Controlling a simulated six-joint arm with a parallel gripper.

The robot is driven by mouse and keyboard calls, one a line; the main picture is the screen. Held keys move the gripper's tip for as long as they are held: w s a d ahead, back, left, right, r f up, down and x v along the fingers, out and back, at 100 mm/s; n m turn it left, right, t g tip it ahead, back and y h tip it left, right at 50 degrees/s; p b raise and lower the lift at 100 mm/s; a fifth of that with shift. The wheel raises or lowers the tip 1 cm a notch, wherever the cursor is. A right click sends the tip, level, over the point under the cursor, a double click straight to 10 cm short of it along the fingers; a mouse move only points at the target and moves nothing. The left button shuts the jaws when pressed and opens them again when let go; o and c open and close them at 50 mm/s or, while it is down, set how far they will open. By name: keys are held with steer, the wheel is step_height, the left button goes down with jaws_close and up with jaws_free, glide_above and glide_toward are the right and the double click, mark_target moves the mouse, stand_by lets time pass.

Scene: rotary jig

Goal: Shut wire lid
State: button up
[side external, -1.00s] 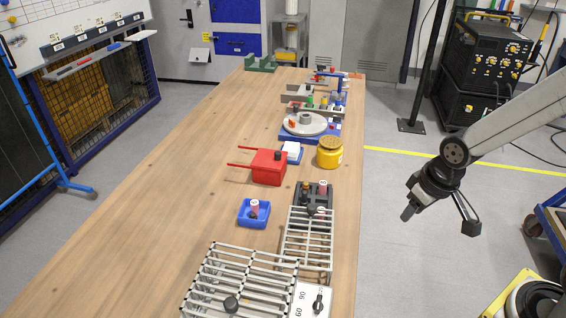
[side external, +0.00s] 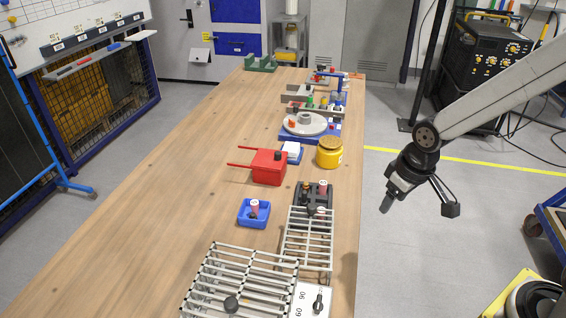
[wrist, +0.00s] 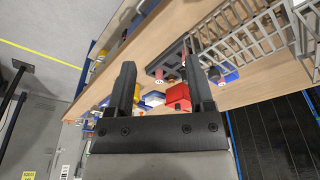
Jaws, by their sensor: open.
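A wire grid lid (side external: 308,240) of pale bars lies in front of a dark block with small pegs (side external: 322,190), near the table's right edge. A larger wire cage (side external: 240,280) with a black knob on it stands at the near end. Which of the two is the task's lid, I cannot tell for sure. Wire bars also show at the upper right of the wrist view (wrist: 248,36). My gripper (side external: 387,204) hangs right of the table, apart from both wire parts. In the wrist view my gripper (wrist: 160,58) is open, with nothing between its fingers.
A plate with a dial (side external: 313,301) sits beside the cage. A blue tray (side external: 242,222), red box (side external: 268,167), yellow jar (side external: 330,152) and round turntable (side external: 303,124) stand farther back. The table's left side (side external: 150,220) is clear.

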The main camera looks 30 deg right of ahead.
steer(key=w+a+n+g, duration=0.1)
steer(key=w+a+n, duration=0.1)
steer(key=w+a, duration=0.4)
steer(key=n+g, duration=0.1)
steer(key=n, duration=0.1)
glide_above(313, 207)
steer(key=shift+r, duration=0.35)
steer(key=shift+f, duration=3.9)
jaws_close()
